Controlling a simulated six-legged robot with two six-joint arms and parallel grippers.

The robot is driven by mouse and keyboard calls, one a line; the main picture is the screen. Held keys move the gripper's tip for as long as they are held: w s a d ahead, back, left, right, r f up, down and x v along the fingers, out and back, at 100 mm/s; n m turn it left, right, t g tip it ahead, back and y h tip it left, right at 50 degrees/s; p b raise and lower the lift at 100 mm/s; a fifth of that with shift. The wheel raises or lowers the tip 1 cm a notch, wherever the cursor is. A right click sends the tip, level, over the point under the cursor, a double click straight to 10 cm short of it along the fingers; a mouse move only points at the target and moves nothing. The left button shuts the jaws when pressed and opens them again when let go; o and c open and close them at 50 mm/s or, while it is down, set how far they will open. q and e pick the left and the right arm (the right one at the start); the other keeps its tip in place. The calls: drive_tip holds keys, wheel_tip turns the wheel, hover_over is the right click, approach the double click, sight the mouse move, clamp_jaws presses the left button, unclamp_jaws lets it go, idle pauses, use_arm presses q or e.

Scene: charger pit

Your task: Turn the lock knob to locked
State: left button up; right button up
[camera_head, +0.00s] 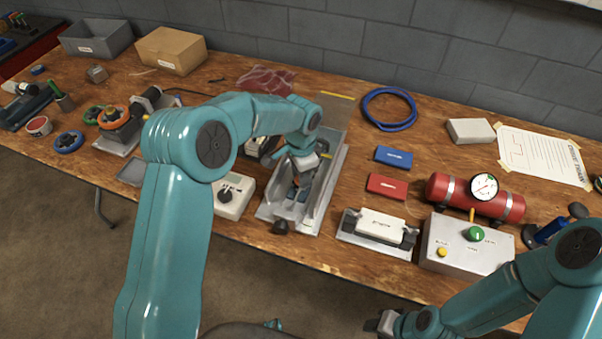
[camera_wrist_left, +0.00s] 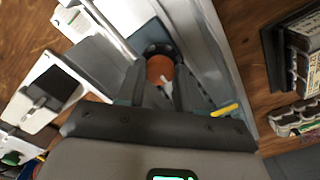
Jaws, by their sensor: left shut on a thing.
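A grey metal fixture (camera_head: 330,195) stands on the workbench, and my left gripper (camera_head: 299,188) reaches down into it. In the left wrist view my left gripper (camera_wrist_left: 168,92) is shut on a round part with an orange-brown face (camera_wrist_left: 160,70), a dark rim and a small pale mark. This seems to be the lock knob; I cannot read any lock marking or its setting. In the head view the gripper and arm mostly hide it. My right gripper (camera_head: 384,322) is low at the bottom edge, apart from the bench items, and its jaw opening is unclear.
A white box with a black dial (camera_head: 235,194) stands close left of the fixture. A clear panel with a yellow edge (camera_head: 337,112) rises behind it. A white-topped block (camera_head: 380,224), a control box with a green knob (camera_head: 470,243) and a red cylinder (camera_head: 460,196) stand to the right.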

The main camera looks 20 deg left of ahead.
use_arm(q)
drive_tip(key=o, duration=1)
drive_tip(key=shift+w+r, duration=0.1)
drive_tip(key=shift+r, duration=0.05)
drive_tip(key=shift+o, duration=0.2)
wheel_tip(320, 180, up, 16)
drive_tip(key=shift+r, duration=0.15)
